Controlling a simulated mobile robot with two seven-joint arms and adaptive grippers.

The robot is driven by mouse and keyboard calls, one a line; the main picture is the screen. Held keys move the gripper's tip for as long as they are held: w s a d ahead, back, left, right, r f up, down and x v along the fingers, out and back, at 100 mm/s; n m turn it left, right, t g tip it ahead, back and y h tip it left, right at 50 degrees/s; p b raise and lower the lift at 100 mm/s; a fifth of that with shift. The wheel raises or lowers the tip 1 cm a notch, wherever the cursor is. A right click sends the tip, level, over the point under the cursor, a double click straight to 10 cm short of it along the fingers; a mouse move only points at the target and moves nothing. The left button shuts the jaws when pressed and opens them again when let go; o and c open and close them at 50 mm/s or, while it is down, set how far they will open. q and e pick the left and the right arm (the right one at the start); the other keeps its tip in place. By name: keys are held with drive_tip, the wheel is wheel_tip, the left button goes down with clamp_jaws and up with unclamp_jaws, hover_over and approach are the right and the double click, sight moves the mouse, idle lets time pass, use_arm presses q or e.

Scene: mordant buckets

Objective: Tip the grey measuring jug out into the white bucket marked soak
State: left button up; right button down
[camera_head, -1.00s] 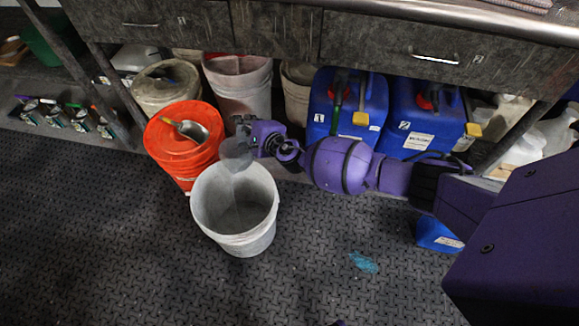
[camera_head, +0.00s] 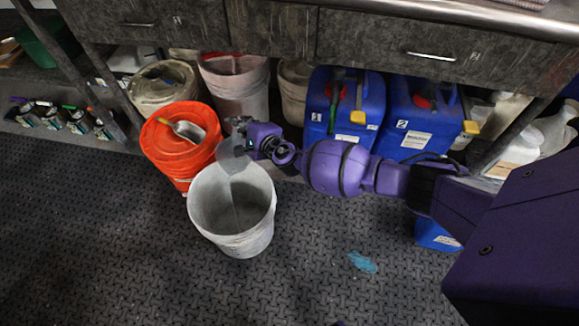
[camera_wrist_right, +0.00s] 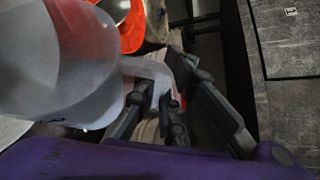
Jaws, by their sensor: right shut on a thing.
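The white bucket (camera_head: 232,240) stands on the dark floor, open at the top; no marking on it can be read. The grey measuring jug (camera_head: 231,163) is tilted over the bucket's far rim, its mouth toward the inside. A thin greyish streak runs below it in the bucket; I cannot tell for sure whether it is pouring liquid. My right gripper (camera_head: 247,142) is shut on the jug. In the right wrist view the gripper (camera_wrist_right: 155,105) holds the jug (camera_wrist_right: 90,75), which fills the left side. My left gripper is not in view.
An orange bucket (camera_head: 180,160) with a scoop (camera_head: 187,130) on top stands close behind-left of the white bucket. More pale buckets (camera_head: 240,90) and blue canisters (camera_head: 345,105) stand under the bench (camera_head: 400,42). A blue patch (camera_head: 362,262) lies on otherwise clear floor in front.

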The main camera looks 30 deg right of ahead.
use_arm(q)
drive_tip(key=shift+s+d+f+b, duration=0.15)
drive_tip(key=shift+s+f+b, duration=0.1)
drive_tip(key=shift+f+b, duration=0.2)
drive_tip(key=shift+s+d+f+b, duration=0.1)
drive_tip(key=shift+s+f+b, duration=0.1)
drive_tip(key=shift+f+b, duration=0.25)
use_arm(e)
drive_tip(key=shift+s+a+f+n+t, duration=0.2)
drive_tip(key=shift+a+n+t, duration=0.1)
drive_tip(key=shift+a+t, duration=0.1)
idle(0.9)
